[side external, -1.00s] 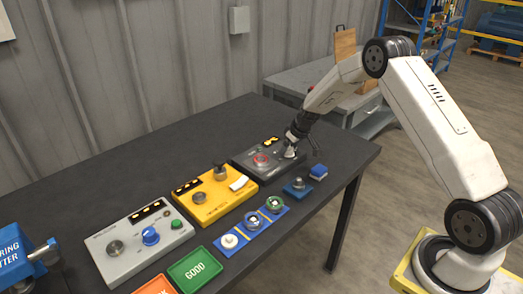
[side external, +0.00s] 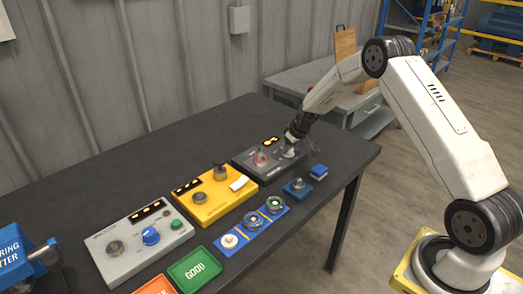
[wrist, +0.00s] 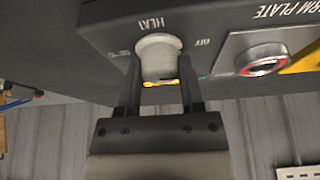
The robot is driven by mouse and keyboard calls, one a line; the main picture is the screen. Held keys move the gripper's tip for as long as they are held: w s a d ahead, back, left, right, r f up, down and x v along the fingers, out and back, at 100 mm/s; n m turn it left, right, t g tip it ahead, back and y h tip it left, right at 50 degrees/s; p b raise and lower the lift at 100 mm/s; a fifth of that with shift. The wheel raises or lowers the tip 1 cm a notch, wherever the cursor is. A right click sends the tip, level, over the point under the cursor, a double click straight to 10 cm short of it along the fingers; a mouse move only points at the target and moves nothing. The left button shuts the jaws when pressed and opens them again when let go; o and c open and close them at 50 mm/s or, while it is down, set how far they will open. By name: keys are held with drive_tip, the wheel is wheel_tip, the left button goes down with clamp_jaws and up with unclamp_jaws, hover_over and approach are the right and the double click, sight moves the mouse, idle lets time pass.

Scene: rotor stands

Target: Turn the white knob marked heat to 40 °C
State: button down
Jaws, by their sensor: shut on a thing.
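The white knob (wrist: 160,48) is on a dark panel, with the word HEAT (wrist: 147,22) printed beside it. In the wrist view, my gripper (wrist: 160,66) has one finger on each side of the knob and is shut on it. OFF is printed to the knob's right; the small marks to its left are too faint to read. The knob's pointer cannot be made out. A small lit yellow display (wrist: 160,83) shows partly between the fingers, unreadable. In the side view, my gripper (side external: 290,152) is down at the right end of the dark control box (side external: 245,164).
A red-ringed button (wrist: 262,62) sits on the same box. A yellow box (side external: 215,207) and a light grey box (side external: 118,262) with knobs stand to the left. A blue strip (side external: 235,252) with round parts and a small blue block (side external: 319,171) lie in front.

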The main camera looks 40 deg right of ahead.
sight(287, 160)
drive_tip(key=shift+m, duration=0.3)
drive_tip(key=shift+a+m+g+h, duration=0.1)
drive_tip(key=shift+m+g+h, duration=0.3)
drive_tip(key=shift+m, duration=0.95)
drive_tip(key=shift+m+g+h, duration=0.1)
drive_tip(key=shift+m+h, duration=0.6)
drive_tip(key=shift+m, duration=0.65)
drive_tip(key=shift+w+m+g+h, duration=0.1)
drive_tip(key=shift+m+g+h, duration=0.25)
drive_tip(key=shift+m, duration=0.9)
drive_tip(key=shift+m+g+h, duration=0.25)
drive_tip(key=shift+m+h, duration=0.2)
drive_tip(key=shift+m, duration=0.8)
drive_tip(key=shift+c, duration=1.1)
unclamp_jaws()
drive_tip(key=shift+a+r, duration=0.1)
drive_tip(key=v, duration=0.7)
drive_tip(key=shift+r, duration=0.35)
drive_tip(key=shift+a, duration=0.1)
